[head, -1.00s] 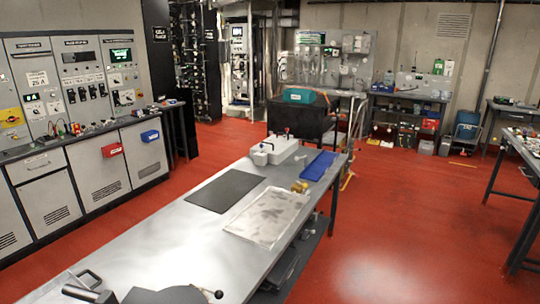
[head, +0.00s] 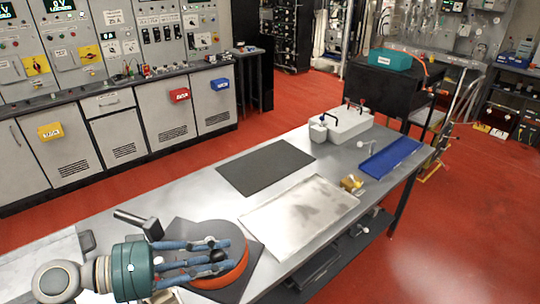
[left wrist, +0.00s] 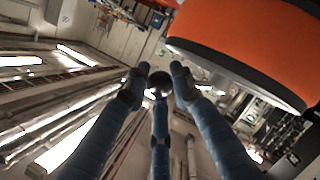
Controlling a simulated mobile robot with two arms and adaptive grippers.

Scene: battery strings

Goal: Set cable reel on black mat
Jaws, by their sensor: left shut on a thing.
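The cable reel is an orange, dark-topped drum (head: 238,274) at the near end of the table in the head view. Its orange side also fills the upper right of the left wrist view (left wrist: 245,40). My left gripper (head: 222,252) reaches over it from the left, its blue fingers shut around a dark round knob (left wrist: 158,86). Whether the reel touches what is beneath it I cannot tell. The black mat (head: 265,167) lies flat and bare farther along the table. My right gripper is not in view.
A silver tray (head: 300,214) lies right of the mat, with a small brass piece (head: 351,183) and a blue tray (head: 391,158) beyond. A white box (head: 348,124) stands behind the mat. A dark plate (head: 258,246) shows beneath the reel.

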